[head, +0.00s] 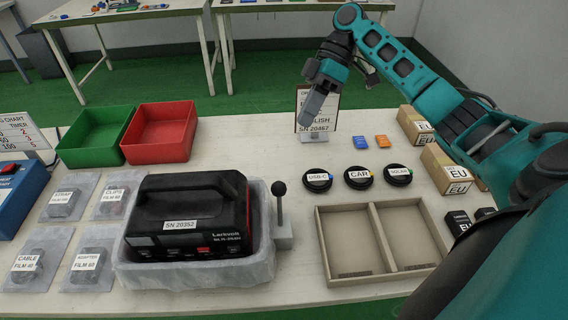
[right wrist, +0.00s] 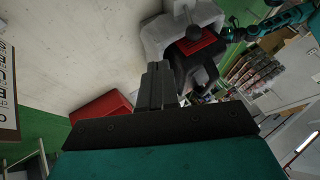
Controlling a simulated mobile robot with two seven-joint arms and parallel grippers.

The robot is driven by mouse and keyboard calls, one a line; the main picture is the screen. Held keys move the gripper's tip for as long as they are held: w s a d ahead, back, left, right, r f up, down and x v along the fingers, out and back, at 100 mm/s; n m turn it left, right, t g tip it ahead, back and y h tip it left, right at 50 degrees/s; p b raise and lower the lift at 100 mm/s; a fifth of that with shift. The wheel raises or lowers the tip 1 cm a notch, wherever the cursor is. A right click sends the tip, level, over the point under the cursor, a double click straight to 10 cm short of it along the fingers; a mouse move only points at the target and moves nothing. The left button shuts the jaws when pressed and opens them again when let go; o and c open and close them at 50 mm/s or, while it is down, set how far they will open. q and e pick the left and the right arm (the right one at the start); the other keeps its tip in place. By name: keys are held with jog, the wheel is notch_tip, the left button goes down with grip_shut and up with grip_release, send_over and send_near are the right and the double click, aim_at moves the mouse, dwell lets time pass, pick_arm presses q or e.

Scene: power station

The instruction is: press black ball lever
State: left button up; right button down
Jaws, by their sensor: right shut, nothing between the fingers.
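The black ball lever (head: 280,189) stands upright at the right side of a light grey tray (head: 190,274) in the head view. The tray holds a black power station (head: 188,216) labelled SN 20352. My right gripper (head: 308,114) is shut and empty, pointing down toward the small sign, above and beyond the lever and well apart from it. In the right wrist view the shut fingers (right wrist: 158,83) show in the middle, with the grey tray (right wrist: 158,38) past them. My left gripper does not show in the head view.
A sign (head: 318,122) stands behind the lever. Black discs (head: 318,180) and a beige two-part tray (head: 333,282) lie right of it. Green (head: 96,137) and red (head: 160,134) bins stand at the back left. The table between the red bin and sign is clear.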

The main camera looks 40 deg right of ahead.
aim_at(280, 205)
jog(key=s+a+f, duration=0.4)
jog(key=a+f, duration=0.3)
jog(key=a, duration=0.1)
jog(key=shift+a+f+p, duration=0.15)
jog(key=shift+a+p, duration=0.2)
jog(key=shift+p, duration=0.05)
dwell(0.4)
